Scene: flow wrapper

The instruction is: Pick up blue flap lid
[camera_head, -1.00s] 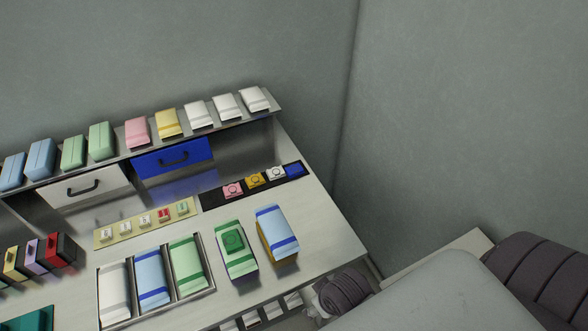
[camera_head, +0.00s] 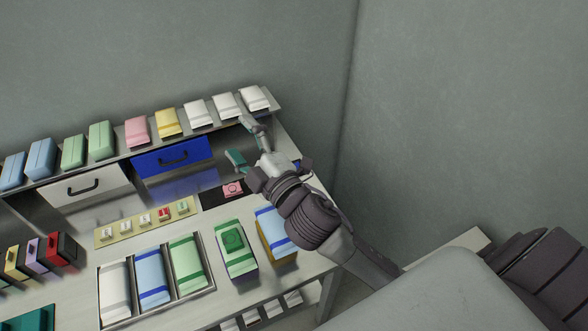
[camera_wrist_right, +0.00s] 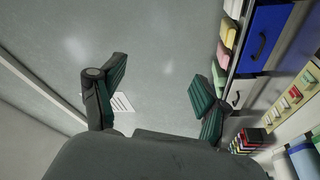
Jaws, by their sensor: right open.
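My right gripper (camera_head: 246,142) is open and empty, raised over the right end of the bench, just in front of the back shelf. In the right wrist view my gripper (camera_wrist_right: 160,86) has its two fingers wide apart with nothing between them. The blue flap lid is hidden in the head view behind my right gripper and wrist. The black strip (camera_head: 211,197) that carries the small lids shows only its left part, with a pink lid (camera_head: 233,188) on it. My left gripper is not in view.
The back shelf (camera_head: 268,103) carries several packs. Below it are a blue drawer (camera_head: 172,157) and a white drawer (camera_head: 85,188). A green-and-white pack (camera_head: 234,252) and a blue-and-white pack (camera_head: 272,232) stand on the bench beside a divided tray (camera_head: 212,290).

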